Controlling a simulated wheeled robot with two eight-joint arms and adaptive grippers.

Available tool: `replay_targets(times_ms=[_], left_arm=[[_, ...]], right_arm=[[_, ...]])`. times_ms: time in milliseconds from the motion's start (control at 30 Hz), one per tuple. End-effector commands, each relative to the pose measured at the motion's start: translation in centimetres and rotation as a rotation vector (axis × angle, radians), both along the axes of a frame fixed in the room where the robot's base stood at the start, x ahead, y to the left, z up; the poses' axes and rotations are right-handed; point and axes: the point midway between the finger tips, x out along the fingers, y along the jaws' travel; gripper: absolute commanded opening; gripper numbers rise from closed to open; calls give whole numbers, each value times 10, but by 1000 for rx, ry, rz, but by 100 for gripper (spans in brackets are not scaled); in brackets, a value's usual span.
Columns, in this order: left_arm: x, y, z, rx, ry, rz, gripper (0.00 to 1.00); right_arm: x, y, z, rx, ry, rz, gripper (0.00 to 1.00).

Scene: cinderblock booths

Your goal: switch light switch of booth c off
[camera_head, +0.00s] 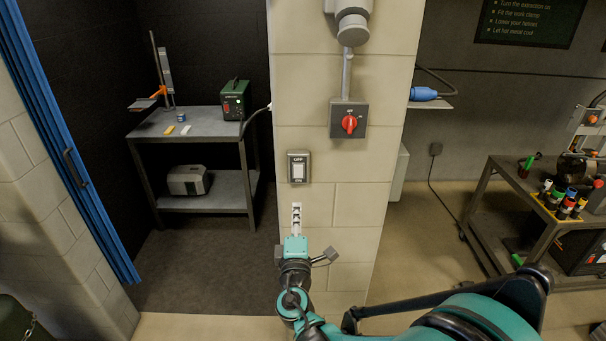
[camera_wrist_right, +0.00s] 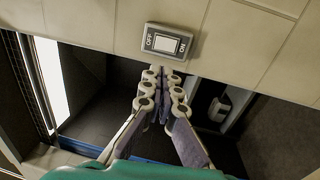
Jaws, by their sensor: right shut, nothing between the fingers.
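The light switch (camera_head: 298,167) is a grey box with a white rocker on the front of the cinderblock pillar, marked OFF at the top and ON at the bottom. It also shows in the right wrist view (camera_wrist_right: 167,42), just beyond the fingertips. My right gripper (camera_head: 296,207) is shut and empty, pointing up just below the switch; its fingers also show in the wrist view (camera_wrist_right: 164,73). Which way the rocker is tilted is too small to tell. My left gripper is not in view.
A grey box with a red rotary knob (camera_head: 349,120) is on the pillar (camera_head: 330,215) above and right of the switch. A metal table (camera_head: 205,125) stands in the dark booth at left, beside a blue curtain (camera_head: 85,180). A workbench (camera_head: 487,185) stands at right.

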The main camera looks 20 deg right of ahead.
Motion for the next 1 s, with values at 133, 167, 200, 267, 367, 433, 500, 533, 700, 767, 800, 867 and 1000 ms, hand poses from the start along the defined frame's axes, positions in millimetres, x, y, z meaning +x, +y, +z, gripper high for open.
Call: replay_targets(times_ms=[133,167,200,267,367,433,500,533,700,767,800,867,1000], left_arm=[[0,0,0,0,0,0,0],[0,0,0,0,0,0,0],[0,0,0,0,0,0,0],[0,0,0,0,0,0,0],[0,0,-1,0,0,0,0],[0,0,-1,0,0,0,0],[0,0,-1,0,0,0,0],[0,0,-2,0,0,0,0],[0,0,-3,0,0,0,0],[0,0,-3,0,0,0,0],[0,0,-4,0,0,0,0],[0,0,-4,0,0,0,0],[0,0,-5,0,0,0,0]], right_arm=[[0,0,0,1,1,-1,0],[1,-1,0,1,1,-1,0],[2,-1,0,1,1,-2,0],[6,-2,1,1,1,-2,0],[18,-6,2,1,0,-4,0],[31,-10,4,3,0,-4,0],[45,-15,5,2,0,-6,0],[51,-17,6,2,1,-5,0],[87,-26,11,3,0,-4,0],[97,-30,12,2,1,-4,0],[104,-32,13,3,0,-5,0],[113,-34,14,3,0,-3,0],[127,-37,16,2,0,-2,0]])
